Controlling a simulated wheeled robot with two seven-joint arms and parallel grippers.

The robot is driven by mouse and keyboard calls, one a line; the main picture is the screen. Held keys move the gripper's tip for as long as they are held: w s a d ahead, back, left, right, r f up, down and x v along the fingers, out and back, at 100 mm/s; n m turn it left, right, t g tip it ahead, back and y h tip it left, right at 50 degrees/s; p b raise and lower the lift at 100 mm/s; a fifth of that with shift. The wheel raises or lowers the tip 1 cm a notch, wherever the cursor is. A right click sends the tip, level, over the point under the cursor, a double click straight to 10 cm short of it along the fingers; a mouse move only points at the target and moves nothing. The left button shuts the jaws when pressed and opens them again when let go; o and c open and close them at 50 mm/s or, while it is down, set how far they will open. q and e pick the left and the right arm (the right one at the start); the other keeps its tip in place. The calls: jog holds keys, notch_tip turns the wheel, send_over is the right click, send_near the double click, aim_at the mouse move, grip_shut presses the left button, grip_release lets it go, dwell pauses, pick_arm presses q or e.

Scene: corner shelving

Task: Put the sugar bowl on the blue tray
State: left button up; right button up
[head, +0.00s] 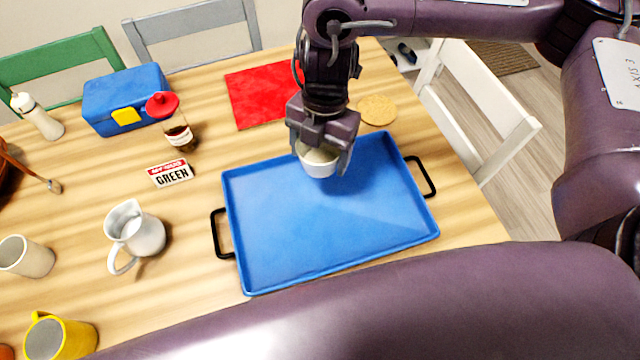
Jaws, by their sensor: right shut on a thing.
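The sugar bowl (318,166) is a small white bowl with pale contents. My right gripper (326,158) is shut on it from above, with its fingers at the bowl's sides. The bowl shows over the back part of the blue tray (330,225); I cannot tell whether it touches the tray. The gripper hides part of the bowl's rim. The tray is bare otherwise and has a black handle at each end. My left gripper is not in view.
A blue lunch box (125,95), a red napkin (262,95) and a round coaster (377,110) lie farther back. Mugs stand at lower left.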

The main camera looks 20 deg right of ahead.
jog(key=b, duration=0.1)
send_over(318, 194)
jog(key=f, duration=0.7)
jog(key=shift+w+d+f, duration=0.15)
jog(key=shift+w+d, duration=0.05)
jog(key=shift+w, duration=0.05)
jog(key=shift+f+b, duration=0.5)
jog(key=shift+f, duration=1.3)
jog(key=shift+f, duration=0.15)
jog(key=o, duration=1.1)
